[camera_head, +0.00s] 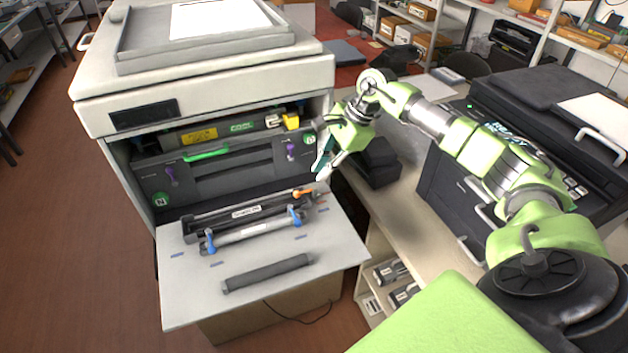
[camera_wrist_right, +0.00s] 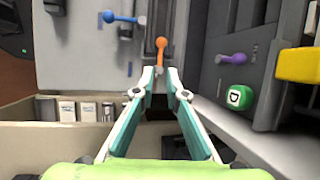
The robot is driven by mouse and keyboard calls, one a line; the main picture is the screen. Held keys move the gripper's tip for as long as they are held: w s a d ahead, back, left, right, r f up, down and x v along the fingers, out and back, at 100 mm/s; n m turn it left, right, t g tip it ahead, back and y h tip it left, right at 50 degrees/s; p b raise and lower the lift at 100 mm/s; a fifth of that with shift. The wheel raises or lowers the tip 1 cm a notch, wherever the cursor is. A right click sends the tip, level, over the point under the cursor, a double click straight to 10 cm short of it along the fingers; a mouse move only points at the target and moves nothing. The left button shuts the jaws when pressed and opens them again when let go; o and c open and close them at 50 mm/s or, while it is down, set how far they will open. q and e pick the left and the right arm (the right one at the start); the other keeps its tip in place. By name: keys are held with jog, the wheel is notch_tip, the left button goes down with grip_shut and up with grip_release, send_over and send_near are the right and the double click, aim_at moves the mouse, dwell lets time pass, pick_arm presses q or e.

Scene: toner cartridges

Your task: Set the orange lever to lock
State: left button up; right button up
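The orange lever (camera_head: 302,193) sits at the right end of a black cartridge unit (camera_head: 247,211) on the printer's lowered grey panel. In the right wrist view the orange lever (camera_wrist_right: 160,46) stands just beyond the fingertips, apparently not between them. My right gripper (camera_head: 321,171) hangs above and right of the lever in the head view. Its teal fingers are empty, with a narrow gap between the tips, as the right wrist view (camera_wrist_right: 160,83) shows. I cannot read any lock marking near the lever. My left gripper is out of view.
The open white printer (camera_head: 205,90) has purple levers (camera_head: 171,176), a green handle (camera_head: 205,153) and a yellow part (camera_head: 291,121). Blue levers (camera_head: 295,217) sit near the orange one. A dark roller (camera_head: 268,273) lies at the panel's front. A black printer (camera_head: 545,130) stands right.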

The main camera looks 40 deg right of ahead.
jog(key=v, duration=0.5)
dwell(0.5)
